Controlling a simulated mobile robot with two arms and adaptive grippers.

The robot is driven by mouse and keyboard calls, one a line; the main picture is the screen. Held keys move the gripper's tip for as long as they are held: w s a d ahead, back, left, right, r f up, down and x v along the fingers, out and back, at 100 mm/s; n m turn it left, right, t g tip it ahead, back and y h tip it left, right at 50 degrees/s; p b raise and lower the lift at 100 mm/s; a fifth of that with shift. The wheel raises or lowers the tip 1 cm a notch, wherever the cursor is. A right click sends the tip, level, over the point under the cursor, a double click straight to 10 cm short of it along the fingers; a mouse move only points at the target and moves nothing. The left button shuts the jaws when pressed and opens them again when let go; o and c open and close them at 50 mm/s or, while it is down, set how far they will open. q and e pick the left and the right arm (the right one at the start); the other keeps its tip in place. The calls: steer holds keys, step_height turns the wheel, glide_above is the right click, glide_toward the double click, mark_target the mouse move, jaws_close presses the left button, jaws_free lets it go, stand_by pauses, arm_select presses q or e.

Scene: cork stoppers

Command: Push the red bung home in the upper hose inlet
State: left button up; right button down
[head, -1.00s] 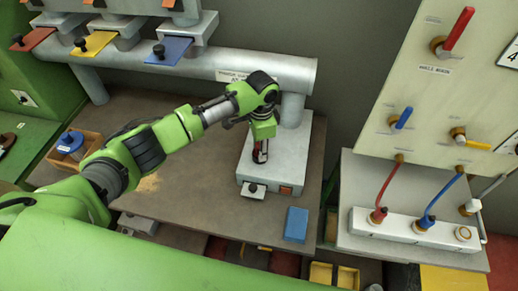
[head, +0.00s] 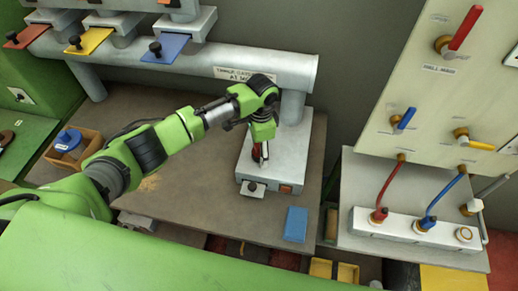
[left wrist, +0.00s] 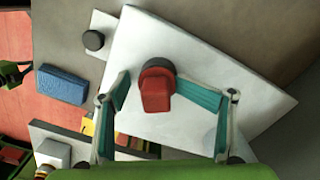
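The red bung (head: 257,153) is on top of the grey box (head: 291,158) on the bench. In the left wrist view the red bung (left wrist: 156,90) sits against a dark round collar on the pale top face. How deep it sits, and the opening beneath it, cannot be seen. My left gripper (head: 262,155) points down at the box. In the left wrist view its two teal-padded fingers (left wrist: 152,92) are apart, one each side of the bung, with a gap at the left finger and the right fingertip close to it. My right gripper is not in view.
A blue block (head: 296,224) lies near the bench's front edge. A black-knobbed plate (head: 252,189) sticks out of the box front. A thick grey pipe (head: 200,65) runs behind. At right a white manifold (head: 394,230) carries red and blue hoses below a valve panel (head: 430,110).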

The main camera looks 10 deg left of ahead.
arm_select(q)
steer(key=shift+s+f, duration=0.1)
steer(key=shift+s, duration=0.25)
steer(key=shift+w+f, duration=0.1)
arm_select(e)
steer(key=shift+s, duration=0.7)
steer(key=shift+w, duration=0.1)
arm_select(q)
steer(key=shift+r, duration=0.2)
steer(key=r, duration=1.2)
steer(key=shift+w+d, duration=0.1)
steer(key=shift+w, duration=0.25)
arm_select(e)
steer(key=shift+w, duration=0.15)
arm_select(q)
steer(key=shift+f, duration=0.1)
